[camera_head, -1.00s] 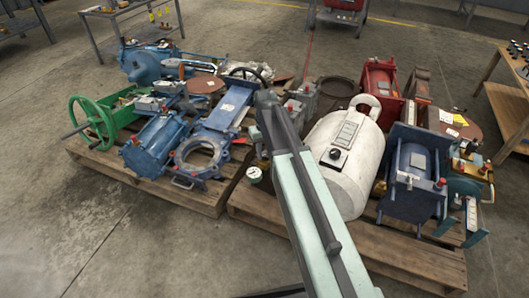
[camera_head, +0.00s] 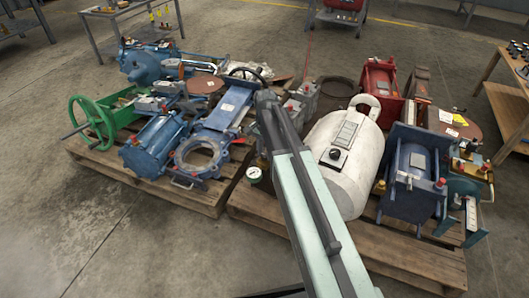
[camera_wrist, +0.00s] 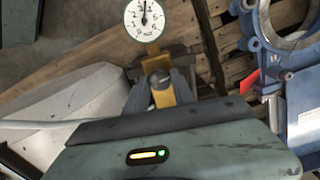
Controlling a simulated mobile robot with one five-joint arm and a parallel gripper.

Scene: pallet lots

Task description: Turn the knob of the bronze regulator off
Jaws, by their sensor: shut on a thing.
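The bronze regulator shows in the wrist view as a yellow-brown body (camera_wrist: 153,49) with a round white dial gauge (camera_wrist: 145,18). The gauge also shows in the head view (camera_head: 254,175), just left of my arm. The regulator's knob (camera_wrist: 158,77) is a grey-topped round piece. My gripper (camera_wrist: 161,88) has its two grey fingers on either side of the knob and is shut on it. In the head view my arm hides the gripper and most of the regulator. I cannot tell the knob's turn position.
A large white tank (camera_head: 335,160) stands right of my arm, close to the gripper. Blue valve parts (camera_head: 200,158) and a green handwheel (camera_head: 92,122) lie on the left pallet (camera_head: 110,168). Blue and red equipment crowds the right pallet (camera_head: 400,258). Open floor lies front left.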

